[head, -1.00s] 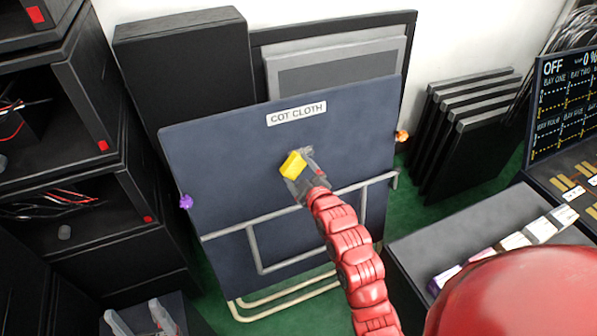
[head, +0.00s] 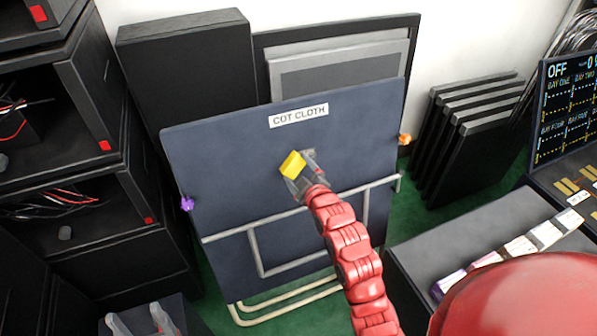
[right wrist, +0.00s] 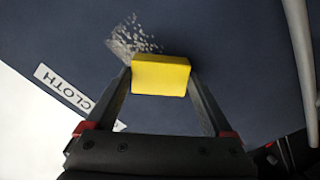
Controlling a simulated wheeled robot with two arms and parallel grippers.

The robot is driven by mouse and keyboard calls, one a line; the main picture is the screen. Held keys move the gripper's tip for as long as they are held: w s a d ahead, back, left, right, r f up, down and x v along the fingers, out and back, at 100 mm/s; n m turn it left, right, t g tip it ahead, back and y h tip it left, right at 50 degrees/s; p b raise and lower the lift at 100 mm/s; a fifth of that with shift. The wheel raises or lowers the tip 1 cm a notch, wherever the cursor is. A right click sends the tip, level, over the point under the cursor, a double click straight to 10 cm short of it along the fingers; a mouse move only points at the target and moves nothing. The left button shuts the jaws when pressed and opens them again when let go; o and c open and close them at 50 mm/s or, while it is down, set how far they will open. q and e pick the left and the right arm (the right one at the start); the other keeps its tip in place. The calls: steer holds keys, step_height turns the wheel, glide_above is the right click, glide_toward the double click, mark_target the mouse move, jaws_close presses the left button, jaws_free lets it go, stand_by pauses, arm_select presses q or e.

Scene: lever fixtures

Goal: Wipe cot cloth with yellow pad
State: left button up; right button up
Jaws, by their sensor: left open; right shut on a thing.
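The cot cloth (head: 220,170) is a dark blue upright panel with a white "COT CLOTH" label (head: 299,116), on a pale tubular frame. A grey speckled patch (right wrist: 132,38) marks the cloth in the right wrist view. My right gripper (head: 296,174) is shut on the yellow pad (head: 292,165), in front of the middle of the cloth. In the right wrist view the pad (right wrist: 160,75) sits between the fingertips, just beside the patch; I cannot tell whether it touches the cloth. My left gripper (head: 139,322) is open and empty at the bottom left.
A purple knob (head: 187,204) and an orange knob (head: 404,139) stick out at the cloth's sides. Black shelving (head: 100,130) stands on the left. Dark panels (head: 465,140) lean at the right, and a dark bench (head: 450,235) with small blocks stands in front of them.

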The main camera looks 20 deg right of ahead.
steer(key=shift+w+d+f+b, duration=0.1)
steer(key=shift+d+b, duration=0.7)
steer(key=shift+d, duration=0.9)
steer(key=shift+w+d+b, duration=0.1)
steer(key=shift+d+b, duration=0.7)
steer(key=shift+d, duration=1.15)
steer(key=shift+s+b, duration=0.1)
steer(key=shift+b, duration=0.2)
steer(key=shift+a, duration=0.35)
steer(key=shift+s+a+p, duration=0.1)
steer(key=shift+a+p, duration=0.2)
steer(key=shift+a, duration=3.05)
